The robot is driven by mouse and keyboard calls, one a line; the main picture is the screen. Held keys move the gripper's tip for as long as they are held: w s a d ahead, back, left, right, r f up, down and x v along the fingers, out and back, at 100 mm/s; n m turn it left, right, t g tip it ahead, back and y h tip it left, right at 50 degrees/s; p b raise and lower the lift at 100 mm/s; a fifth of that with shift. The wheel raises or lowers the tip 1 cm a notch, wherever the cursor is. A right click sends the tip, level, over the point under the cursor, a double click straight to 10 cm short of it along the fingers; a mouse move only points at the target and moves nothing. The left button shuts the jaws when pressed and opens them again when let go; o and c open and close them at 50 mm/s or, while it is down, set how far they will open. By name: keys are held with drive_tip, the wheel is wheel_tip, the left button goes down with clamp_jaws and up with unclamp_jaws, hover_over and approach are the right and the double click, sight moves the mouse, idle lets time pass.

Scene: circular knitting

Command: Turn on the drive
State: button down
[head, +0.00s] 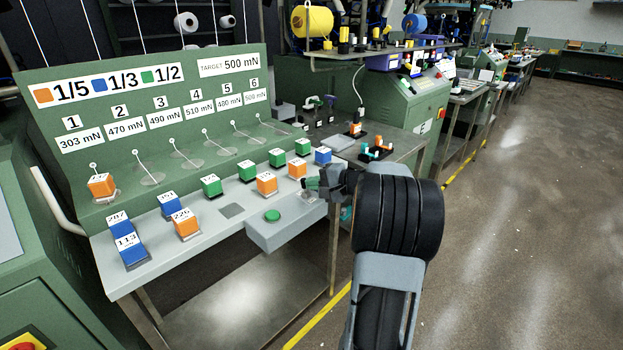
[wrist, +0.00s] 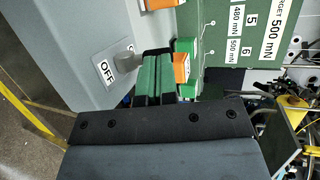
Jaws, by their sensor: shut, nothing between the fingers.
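The drive switch, a small grey knob or lever (wrist: 126,61), stands on the grey front panel beside a white OFF label (wrist: 104,70) in the wrist view. My gripper (wrist: 157,56) has green fingers that are shut and empty. The fingertips are right beside the knob; I cannot tell whether they touch it. In the head view my gripper (head: 312,184) is at the right end of the panel, and my wrist partly hides the switch area.
A green round button (head: 272,215) sits on the panel's protruding front box. Orange, blue and green numbered blocks stand along the bench (head: 232,211), several near my gripper. The green board (head: 130,65) reads target 500 mN. Right of my arm the floor is clear.

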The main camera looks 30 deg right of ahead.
drive_tip(key=shift+w+a+r+g, duration=0.1)
drive_tip(key=shift+w+g, duration=0.05)
drive_tip(key=shift+g, duration=0.25)
drive_tip(key=shift+w, duration=0.25)
idle(0.4)
drive_tip(key=r+p+v, duration=0.1)
drive_tip(key=v, duration=1.3)
drive_tip(key=shift+a, duration=0.15)
drive_tip(key=shift+w, duration=0.15)
